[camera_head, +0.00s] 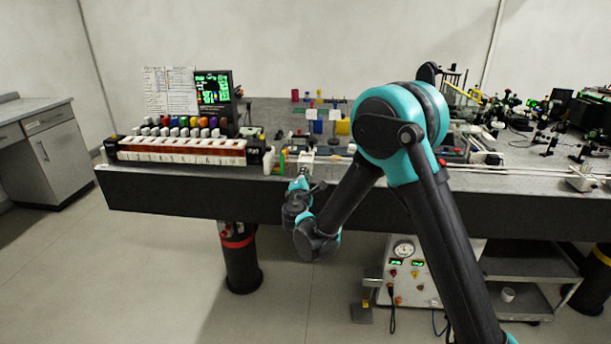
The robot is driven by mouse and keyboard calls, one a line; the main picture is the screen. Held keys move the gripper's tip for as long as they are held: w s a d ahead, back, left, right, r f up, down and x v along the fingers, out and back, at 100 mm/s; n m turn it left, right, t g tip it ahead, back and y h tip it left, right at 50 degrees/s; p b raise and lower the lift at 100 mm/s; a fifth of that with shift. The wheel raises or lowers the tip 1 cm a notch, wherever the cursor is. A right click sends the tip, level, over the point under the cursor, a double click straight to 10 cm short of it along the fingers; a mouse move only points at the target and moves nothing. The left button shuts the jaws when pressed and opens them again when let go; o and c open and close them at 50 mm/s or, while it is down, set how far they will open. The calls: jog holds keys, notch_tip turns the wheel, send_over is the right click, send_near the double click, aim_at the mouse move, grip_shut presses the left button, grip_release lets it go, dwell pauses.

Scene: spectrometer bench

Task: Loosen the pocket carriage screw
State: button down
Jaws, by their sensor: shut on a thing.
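My arm reaches from the right to the front edge of the optical bench. My gripper (303,178) is at the front of a small pale block (306,158), which looks like the pocket carriage, on a rail at the bench's front edge. The gripper is shut on a small part at the block's front, which appears to be the carriage screw. The wrist and fingers hide the screw itself, so its turn cannot be seen.
A long white-and-red rack (182,150) with coloured caps stands left of the gripper, before a monitor (213,88). Small bottles (282,160) stand close by. Optics crowd the right side. A gauge box (408,270) and cart (520,275) stand below.

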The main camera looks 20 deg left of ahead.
jog(key=shift+n, duration=1.2)
jog(key=c, duration=1.5)
grip_release()
jog(key=shift+s+n, duration=0.1)
jog(key=shift+n, duration=0.2)
jog(key=v, duration=1.2)
jog(key=shift+f, duration=0.1)
